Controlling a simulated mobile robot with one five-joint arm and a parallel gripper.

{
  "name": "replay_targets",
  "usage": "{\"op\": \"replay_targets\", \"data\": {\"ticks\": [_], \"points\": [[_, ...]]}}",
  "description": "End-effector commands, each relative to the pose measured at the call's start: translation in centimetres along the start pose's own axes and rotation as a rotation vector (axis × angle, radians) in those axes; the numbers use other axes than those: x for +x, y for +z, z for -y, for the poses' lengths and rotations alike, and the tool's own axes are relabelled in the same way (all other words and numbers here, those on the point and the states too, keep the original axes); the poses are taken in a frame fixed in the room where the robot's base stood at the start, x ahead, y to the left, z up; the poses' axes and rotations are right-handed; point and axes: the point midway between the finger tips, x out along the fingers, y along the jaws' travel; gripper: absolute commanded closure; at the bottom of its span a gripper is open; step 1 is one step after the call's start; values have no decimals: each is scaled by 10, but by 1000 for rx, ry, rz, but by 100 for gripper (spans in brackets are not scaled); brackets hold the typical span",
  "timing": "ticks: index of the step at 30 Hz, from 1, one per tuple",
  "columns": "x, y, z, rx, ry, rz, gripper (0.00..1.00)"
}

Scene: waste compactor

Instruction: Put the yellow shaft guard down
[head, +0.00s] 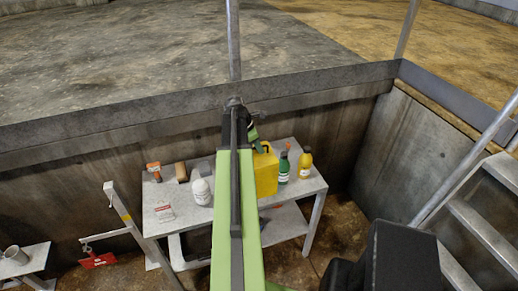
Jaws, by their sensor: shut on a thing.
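A yellow box-like piece, which I take as the yellow shaft guard (266,174), shows just right of my arm, over the grey table (315,185). My gripper (257,143) is at its top, small and partly hidden behind my green arm. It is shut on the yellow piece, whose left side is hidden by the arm. I cannot tell whether its underside touches the tabletop.
Right of the guard stand a green bottle (283,169) and a yellow bottle (305,163). Left are a white bottle (201,192), a brown block (181,172) and an orange-topped item (153,171). A concrete wall rises behind; metal stairs (485,215) stand right.

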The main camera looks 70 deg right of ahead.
Motion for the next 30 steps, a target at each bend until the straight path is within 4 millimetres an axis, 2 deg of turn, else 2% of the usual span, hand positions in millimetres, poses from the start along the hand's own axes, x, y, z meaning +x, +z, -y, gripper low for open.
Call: {"op": "replay_targets", "data": {"ticks": [2, 10, 21, 22, 26, 27, 30], "points": [[1, 0, 0, 0, 0, 2, 100], [34, -14, 0, -1, 0, 2, 100], [34, -15, -1, -1, 1, 2, 100], [35, -16, -1, -1, 1, 0, 88], [34, -15, -1, -2, 1, 0, 71], [34, -15, -1, -2, 1, 0, 67], [34, -15, -1, -2, 1, 0, 67]]}}
